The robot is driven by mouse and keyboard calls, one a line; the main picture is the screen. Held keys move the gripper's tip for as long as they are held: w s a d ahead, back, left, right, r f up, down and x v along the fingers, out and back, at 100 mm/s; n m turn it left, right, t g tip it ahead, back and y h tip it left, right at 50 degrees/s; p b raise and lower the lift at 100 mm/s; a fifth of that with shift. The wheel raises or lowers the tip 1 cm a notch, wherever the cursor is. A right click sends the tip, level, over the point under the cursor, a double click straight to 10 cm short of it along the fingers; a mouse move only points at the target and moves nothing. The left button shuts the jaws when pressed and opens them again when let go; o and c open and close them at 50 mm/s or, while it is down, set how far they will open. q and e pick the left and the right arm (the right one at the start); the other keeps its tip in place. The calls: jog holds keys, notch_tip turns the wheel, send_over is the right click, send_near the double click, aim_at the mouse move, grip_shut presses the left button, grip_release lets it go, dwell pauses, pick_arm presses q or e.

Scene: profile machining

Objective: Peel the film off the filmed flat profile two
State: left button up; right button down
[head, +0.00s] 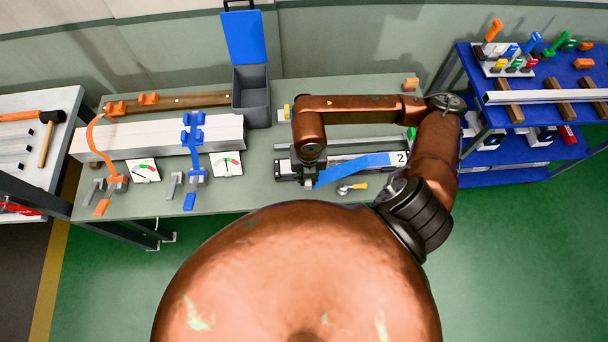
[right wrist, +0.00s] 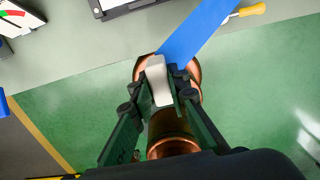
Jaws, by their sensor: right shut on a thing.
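The filmed flat profile two lies on the bench, with its white label "2" (head: 399,158) at its right end. Its blue film (head: 355,167) runs as a loose strip from near that label down to the left, to my right gripper (head: 306,183). The right wrist view shows the fingers (right wrist: 158,82) closed at the lower end of the blue film (right wrist: 200,30), off the bench's front edge in that picture. My left gripper is not in view.
A yellow-handled tool (head: 352,187) lies just in front of the profile. Left on the bench (head: 245,195) are clamps, white profiles (head: 150,138), gauge cards (head: 226,163) and a grey bin (head: 251,100). A blue shelf (head: 470,75) stands at the right.

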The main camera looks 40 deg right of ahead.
jog(key=shift+s+d+r+p, duration=0.3)
jog(key=shift+d+r, duration=0.1)
jog(key=shift+r, duration=0.25)
jog(key=shift+s+d+r+p, duration=0.2)
jog(key=shift+d+r+p, duration=0.15)
jog(key=shift+r, duration=0.3)
jog(key=shift+d, duration=0.1)
jog(key=shift+s+d+r+p, duration=0.3)
jog(key=shift+d+r+p, duration=0.15)
jog(key=shift+r, duration=0.3)
jog(key=shift+s+d+r+p, duration=0.35)
jog(key=shift+d+r, duration=0.15)
jog(key=shift+r, duration=0.25)
jog(key=shift+s+d+r+p, duration=0.35)
jog(key=shift+d+r, duration=0.15)
jog(key=shift+r, duration=0.25)
jog(key=shift+w, duration=0.1)
jog(key=shift+s+d+r+p, duration=0.3)
jog(key=shift+d+r+p, duration=0.2)
jog(key=shift+r, duration=0.25)
jog(key=shift+s+d+r+p, duration=0.4)
jog(key=shift+d+r, duration=0.1)
jog(key=shift+r, duration=0.25)
jog(key=shift+s+d+r+p, duration=0.25)
jog(key=shift+d+r+p, duration=0.25)
jog(key=shift+r, duration=0.25)
